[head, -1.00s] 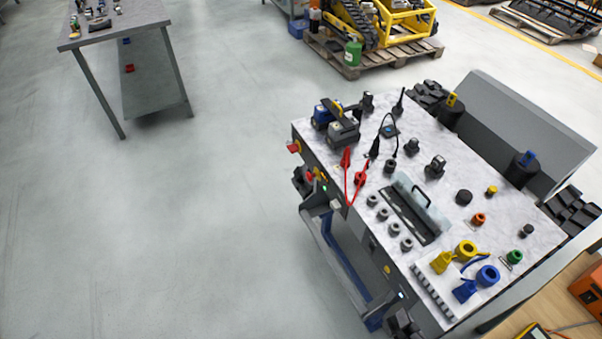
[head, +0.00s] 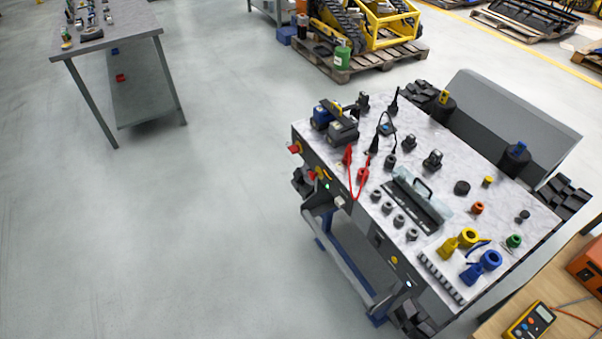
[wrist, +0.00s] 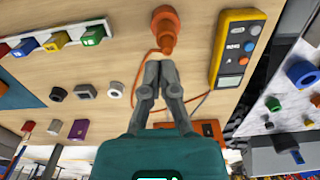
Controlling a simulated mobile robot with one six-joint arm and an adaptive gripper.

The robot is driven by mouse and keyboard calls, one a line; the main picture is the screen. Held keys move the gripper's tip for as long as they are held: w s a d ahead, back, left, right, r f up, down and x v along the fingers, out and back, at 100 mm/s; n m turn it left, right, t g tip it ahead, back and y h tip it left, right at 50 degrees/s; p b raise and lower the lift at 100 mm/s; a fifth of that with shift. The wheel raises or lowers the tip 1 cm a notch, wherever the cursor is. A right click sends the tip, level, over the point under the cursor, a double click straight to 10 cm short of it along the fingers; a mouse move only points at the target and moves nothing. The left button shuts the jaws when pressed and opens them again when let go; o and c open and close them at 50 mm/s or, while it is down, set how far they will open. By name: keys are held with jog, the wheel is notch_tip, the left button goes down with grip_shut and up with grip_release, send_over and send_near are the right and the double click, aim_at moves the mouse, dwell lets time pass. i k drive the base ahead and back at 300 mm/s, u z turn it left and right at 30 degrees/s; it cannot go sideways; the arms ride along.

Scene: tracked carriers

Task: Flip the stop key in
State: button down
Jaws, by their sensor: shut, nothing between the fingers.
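The tracked carrier (head: 375,238) stands right of centre in the head view, its marbled top full of parts. On its left side panel are a red part (head: 295,149) at the far corner and a second red part with yellow (head: 315,173) nearer. Either may be the stop key; they are too small to tell, and so is their position. My gripper (wrist: 158,64) shows only in the wrist view. Its fingers are together and empty, just below an orange plug-like part (wrist: 166,28) over a wooden bench. Contact between them cannot be told.
The wooden bench (head: 500,322) with a yellow meter (head: 530,320) is at the lower right. The meter (wrist: 236,50) also shows in the wrist view. A grey table (head: 110,45) stands at upper left, a loaded pallet (head: 365,66) at the back. Floor left of the carrier is clear.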

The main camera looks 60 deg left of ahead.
aim_at(311, 176)
jog(key=u, duration=1.85)
jog(key=k, duration=0.95)
jog(key=u, duration=0.3)
jog(key=i, duration=0.75)
